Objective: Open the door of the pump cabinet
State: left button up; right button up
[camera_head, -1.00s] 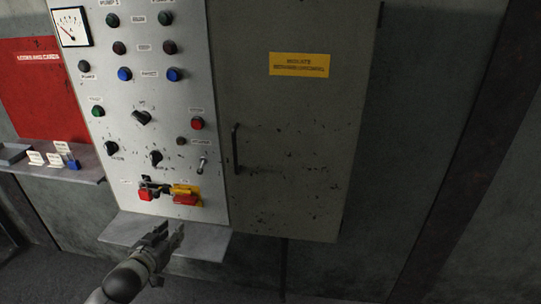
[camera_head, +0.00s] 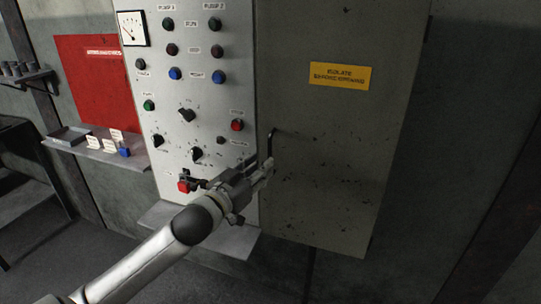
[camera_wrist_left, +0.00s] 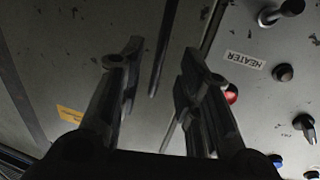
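The pump cabinet's grey door (camera_head: 330,140) is closed and carries a yellow label (camera_head: 339,76). Its dark vertical bar handle (camera_head: 271,145) is near the door's left edge and also shows in the left wrist view (camera_wrist_left: 163,50). My left gripper (camera_head: 265,170) is at the handle's lower part, which it partly hides. In the left wrist view my left gripper (camera_wrist_left: 160,65) is open, with the handle appearing between its two fingers. I cannot tell whether either finger touches it. My right gripper is not in view.
Left of the door is a control panel (camera_head: 212,110) with knobs, coloured buttons and a gauge (camera_head: 132,28). A small shelf (camera_head: 240,241) juts out below it. A red board (camera_head: 97,80) and a side shelf (camera_head: 85,153) with cards are further left. The floor right of the cabinet looks clear.

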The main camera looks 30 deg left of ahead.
pick_arm(q)
jog(key=shift+w+a+p, duration=0.15)
jog(key=shift+w+p, duration=0.5)
jog(key=shift+w, duration=2.2)
grip_shut()
